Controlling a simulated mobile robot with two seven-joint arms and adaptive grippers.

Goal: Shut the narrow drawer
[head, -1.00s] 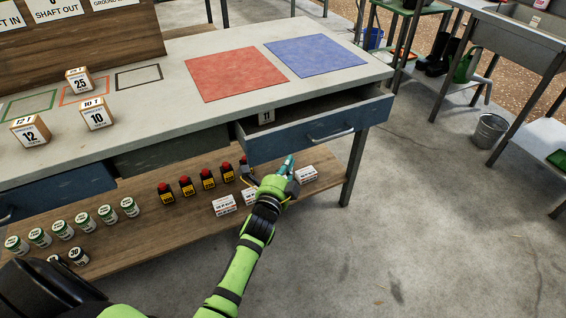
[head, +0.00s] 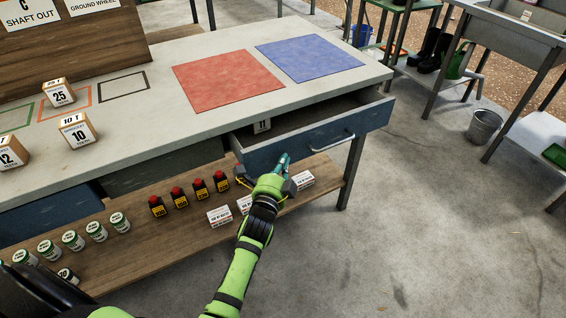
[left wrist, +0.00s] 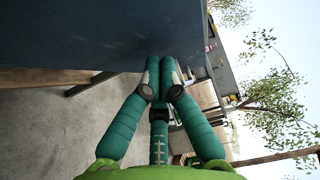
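The blue drawer (head: 315,138) at the right end of the workbench stands open, with a metal bar handle (head: 331,141) on its front. I take it to be the narrow drawer. A small block marked 11 (head: 262,125) lies inside. My left gripper (head: 283,160) is in front of the lower part of the drawer front, left of the handle. In the left wrist view its teal fingers (left wrist: 164,62) are together, pointing at the dark blue panel (left wrist: 90,30), with nothing visible between them. I cannot tell whether they touch it. My right gripper is not in view.
The bench top (head: 140,118) holds a red mat (head: 228,80), a blue mat (head: 309,57) and numbered blocks. On the lower shelf (head: 150,240) stand jars, red-capped bottles and white boxes (head: 219,216), close beneath my gripper. The floor to the right is clear up to a bucket (head: 485,127).

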